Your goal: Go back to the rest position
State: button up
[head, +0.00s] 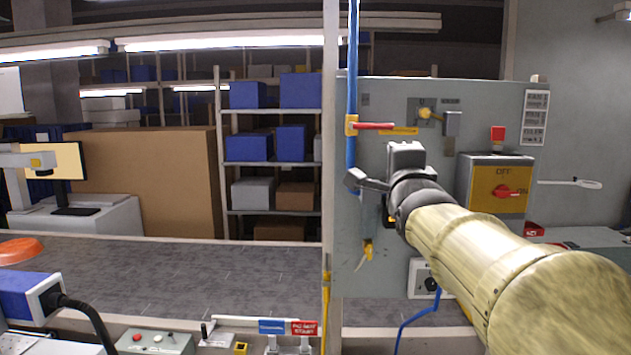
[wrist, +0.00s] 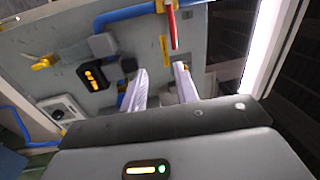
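My gripper (head: 360,181) is at the end of my tan-sleeved arm, which reaches in from the lower right in the head view. It is raised in front of the grey panel (head: 460,120), close to the blue pipe (head: 352,70) and below the red valve handle (head: 373,126). In the wrist view the two pale fingers of my gripper (wrist: 160,84) stand apart with nothing between them. The red handle (wrist: 172,25) shows beyond the fingertips there. I cannot tell whether any part of the gripper touches the pipe or panel.
A post (head: 330,130) stands left of the pipe.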

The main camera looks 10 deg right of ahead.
jog(key=s+a+f+n+g+y+p, duration=0.15)
jog(key=f+n+g, duration=0.3)
jog(key=f, duration=0.65)
jog(key=a+f+n+g+y+p, duration=0.1)
jog(key=a+f+n+g, duration=0.3)
jog(key=f, duration=0.8)
jog(key=s+a+f+n+g+y+p, duration=0.1)
jog(key=s+a+f+n+g+p, duration=0.2)
jog(key=s+f+n+g, duration=0.5)
jog(key=s+f+n, duration=0.3)
jog(key=s+f, duration=0.6)
jog(key=f, duration=0.1)
jog(key=shift+s, duration=0.4)
